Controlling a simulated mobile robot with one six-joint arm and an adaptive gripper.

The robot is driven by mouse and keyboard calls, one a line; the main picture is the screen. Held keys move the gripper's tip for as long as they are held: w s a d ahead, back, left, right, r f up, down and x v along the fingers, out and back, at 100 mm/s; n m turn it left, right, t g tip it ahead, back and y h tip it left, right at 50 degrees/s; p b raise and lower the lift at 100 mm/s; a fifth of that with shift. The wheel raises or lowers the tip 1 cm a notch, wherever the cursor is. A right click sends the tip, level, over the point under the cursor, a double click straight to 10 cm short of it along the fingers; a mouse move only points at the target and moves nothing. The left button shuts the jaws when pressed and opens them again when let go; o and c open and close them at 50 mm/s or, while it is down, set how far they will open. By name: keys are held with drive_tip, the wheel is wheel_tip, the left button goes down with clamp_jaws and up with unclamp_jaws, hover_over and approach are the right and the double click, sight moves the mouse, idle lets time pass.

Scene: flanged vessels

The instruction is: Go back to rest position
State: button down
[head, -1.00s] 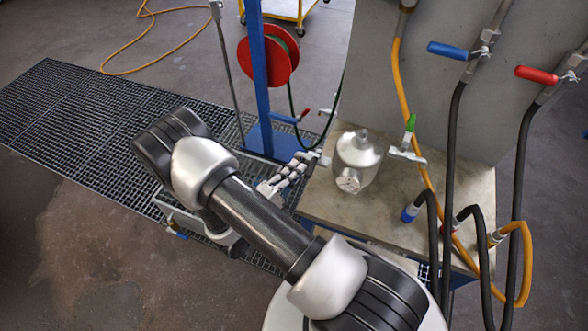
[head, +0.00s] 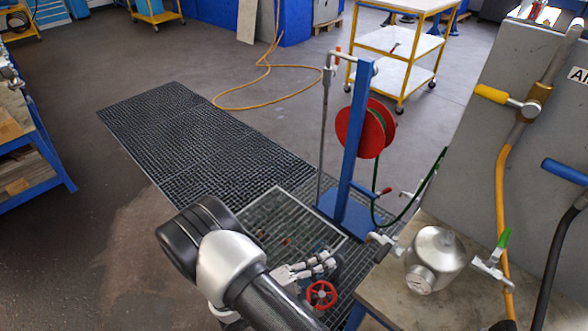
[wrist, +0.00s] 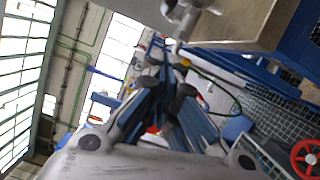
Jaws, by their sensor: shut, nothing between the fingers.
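My gripper (head: 328,262) is in the lower middle of the head view, left of the silver flanged vessel (head: 436,252) and apart from it. In the wrist view its fingers (wrist: 172,72) come together at the tips, with nothing held between them. My arm folds across the bottom of the head view and hides part of the floor.
A red handwheel (head: 321,295) shows just below my gripper. A blue post (head: 352,140) with a red hose reel (head: 366,128) stands behind it. Floor grating (head: 190,140) lies to the left. A white-topped trolley (head: 395,42) is farther back. Grey floor at left is clear.

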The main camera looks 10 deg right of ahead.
drive_tip(key=s+d+r+m+g+y, duration=0.3)
drive_tip(key=s+r+g+y, duration=0.15)
drive_tip(key=r, duration=0.35)
drive_tip(key=s+d+r+m+g+y, duration=0.25)
drive_tip(key=r+g, duration=0.25)
drive_tip(key=r, duration=0.3)
drive_tip(key=s+a+r+t+y, duration=0.5)
drive_tip(key=s+r+t+y, duration=0.2)
drive_tip(key=r+y, duration=0.3)
drive_tip(key=shift+s+r+m, duration=0.45)
drive_tip(key=shift+s+r, duration=0.3)
drive_tip(key=shift+s, duration=0.05)
drive_tip(key=shift+a+t, duration=0.1)
drive_tip(key=shift+t, duration=0.15)
